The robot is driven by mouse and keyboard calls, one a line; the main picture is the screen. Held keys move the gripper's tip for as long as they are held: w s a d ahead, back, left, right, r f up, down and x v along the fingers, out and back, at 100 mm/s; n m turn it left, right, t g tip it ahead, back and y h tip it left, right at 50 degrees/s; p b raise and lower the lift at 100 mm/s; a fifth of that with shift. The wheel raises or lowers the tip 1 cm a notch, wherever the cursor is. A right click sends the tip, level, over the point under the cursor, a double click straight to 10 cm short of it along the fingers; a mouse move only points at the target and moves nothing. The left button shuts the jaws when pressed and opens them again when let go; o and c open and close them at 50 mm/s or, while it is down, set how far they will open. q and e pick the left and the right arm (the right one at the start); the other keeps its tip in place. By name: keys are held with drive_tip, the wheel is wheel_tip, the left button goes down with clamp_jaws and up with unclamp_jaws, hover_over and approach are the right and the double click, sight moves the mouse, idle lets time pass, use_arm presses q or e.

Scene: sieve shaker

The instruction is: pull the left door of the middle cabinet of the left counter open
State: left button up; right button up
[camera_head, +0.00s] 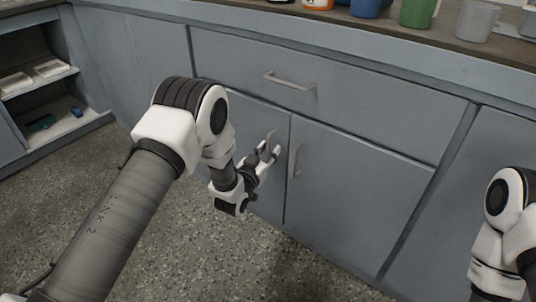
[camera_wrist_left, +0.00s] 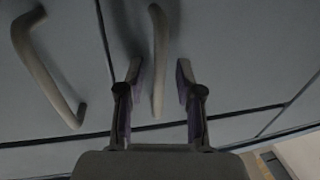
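The left door (camera_head: 272,192) of the middle cabinet is blue-grey and looks shut, flush with the right door (camera_head: 350,205). Its handle (camera_head: 270,134) is mostly hidden behind my left gripper (camera_head: 268,150). In the left wrist view, the left door's handle (camera_wrist_left: 158,40) runs between the two fingers of the open left gripper (camera_wrist_left: 158,72), with a gap on each side. The right door's handle (camera_head: 297,160) stands just right of the gripper; it also shows in the left wrist view (camera_wrist_left: 42,75). My right gripper is out of view.
A wide drawer with a handle (camera_head: 290,81) lies above the doors. Cups and containers stand on the countertop, including a green one (camera_head: 418,12). An open shelf unit (camera_head: 40,78) is at the far left. The speckled floor (camera_head: 255,265) before the doors is clear.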

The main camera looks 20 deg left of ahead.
use_arm(q)
clamp_jaws()
drive_tip(key=shift+s, duration=0.15)
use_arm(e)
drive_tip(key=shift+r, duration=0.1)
